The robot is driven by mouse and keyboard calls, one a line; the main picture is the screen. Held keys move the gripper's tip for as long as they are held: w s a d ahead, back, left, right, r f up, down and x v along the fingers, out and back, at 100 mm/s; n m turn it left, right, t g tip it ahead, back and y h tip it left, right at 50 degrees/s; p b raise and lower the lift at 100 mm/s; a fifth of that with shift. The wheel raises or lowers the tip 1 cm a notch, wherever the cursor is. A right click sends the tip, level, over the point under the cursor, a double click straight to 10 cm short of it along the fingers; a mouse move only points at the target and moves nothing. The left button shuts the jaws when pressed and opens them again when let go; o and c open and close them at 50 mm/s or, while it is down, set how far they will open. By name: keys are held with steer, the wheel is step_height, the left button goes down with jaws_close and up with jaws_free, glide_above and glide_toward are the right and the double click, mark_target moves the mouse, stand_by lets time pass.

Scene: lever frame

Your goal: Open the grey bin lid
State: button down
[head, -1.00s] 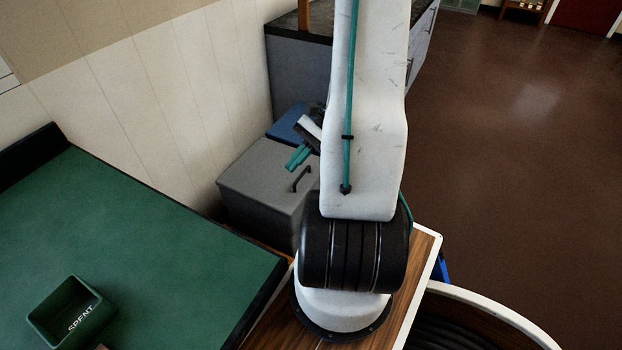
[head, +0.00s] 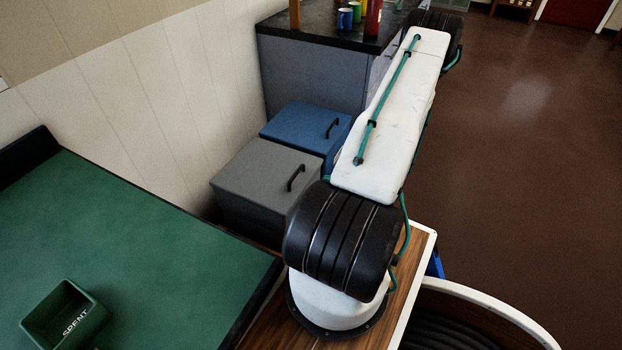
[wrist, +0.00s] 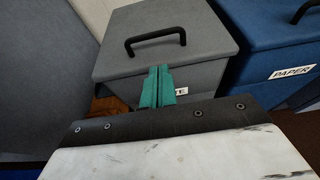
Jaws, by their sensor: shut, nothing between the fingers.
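The grey bin (head: 250,214) stands against the wall with its flat lid (head: 262,170) down. A black bar handle (head: 296,178) is on the lid near its right edge. In the wrist view the grey lid (wrist: 165,38) and its black handle (wrist: 156,41) lie ahead of my gripper (wrist: 157,72). The teal fingers are shut and empty. In the picture their tips sit just below the handle, over the lid's front edge, apart from the handle. The fingers partly cover a white label on the bin front. My gripper is hidden behind my arm in the head view.
A blue bin (head: 303,130) labelled PAPER (wrist: 292,72) stands next to the grey one. A grey cabinet (head: 312,75) with cups on top is behind. A green-topped table (head: 130,230) with a green SPENT box (head: 66,316) is at left. Brown floor is clear at right.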

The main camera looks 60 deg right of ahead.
mark_target(306, 182)
steer(key=x, duration=0.9)
steer(key=shift+w, duration=0.4)
